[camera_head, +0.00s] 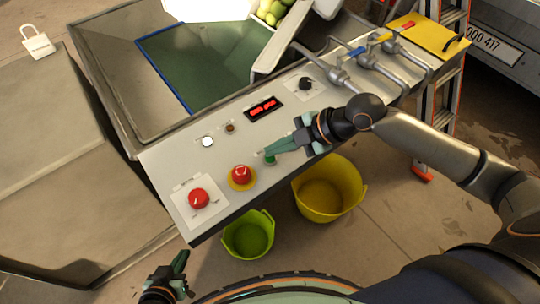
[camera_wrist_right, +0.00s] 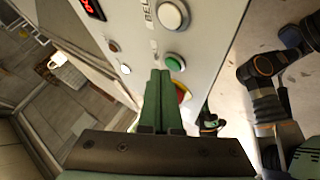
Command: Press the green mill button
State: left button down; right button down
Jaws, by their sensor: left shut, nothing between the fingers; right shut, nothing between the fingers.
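The green button (camera_head: 270,160) sits on the pale sloping control panel (camera_head: 225,165), partly hidden by my right gripper (camera_head: 268,152) in the head view. My right gripper is shut and empty, its fingertips close to the button. In the right wrist view the green button (camera_wrist_right: 175,62) shows just ahead and slightly right of the shut fingertips (camera_wrist_right: 160,72). I cannot tell whether they touch it. My left gripper (camera_head: 182,273) is shut and empty, low at the left, below the panel and away from it.
The panel also bears a red knob (camera_head: 199,198), a red button on a yellow base (camera_head: 240,175), a white button (camera_head: 207,141), a red display (camera_head: 263,108) and a black dial (camera_head: 305,83). Green (camera_head: 248,236) and yellow (camera_head: 328,190) buckets stand below. Pipes (camera_head: 365,62) lie right.

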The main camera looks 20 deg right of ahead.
jog(key=shift+f, duration=0.5)
dwell(0.6)
dwell(0.3)
jog(key=shift+r+p, duration=0.8)
jog(key=shift+r, duration=0.05)
jog(key=shift+r, duration=0.1)
notch_tip(320, 180, up, 5)
jog(key=p, duration=0.4)
jog(key=shift+p, duration=0.4)
